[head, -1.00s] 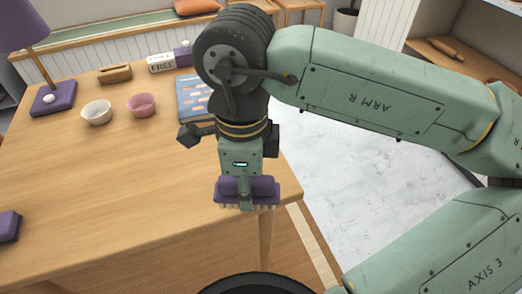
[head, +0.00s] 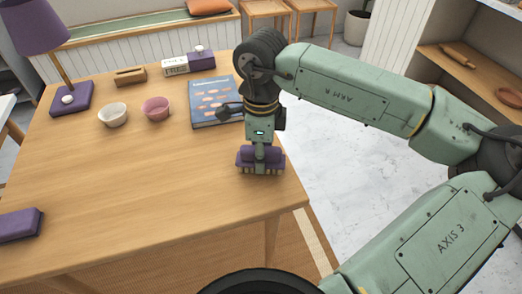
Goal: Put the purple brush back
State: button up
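My gripper (head: 260,153) points down over the right part of the wooden table (head: 150,190), near its front right corner. It is shut on the purple brush (head: 245,157), whose purple body shows on both sides of the green finger. Pale bristles show along the brush's lower edge, facing down. I cannot tell whether the bristles touch the tabletop. The far finger is hidden.
A blue book (head: 212,105) lies behind my gripper. A pink bowl (head: 157,108), a white bowl (head: 112,115), a wooden block (head: 130,76) and a purple-based lamp (head: 70,98) stand farther left. A purple block (head: 20,224) lies front left. The table's middle is clear.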

jog(key=shift+f+b, duration=0.25)
jog(key=shift+b, duration=0.1)
jog(key=o, duration=1.1)
jog(key=shift+r, duration=0.1)
notch_tip(320, 180, up, 12)
jog(key=shift+r+b, duration=0.2)
jog(key=shift+b, duration=0.2)
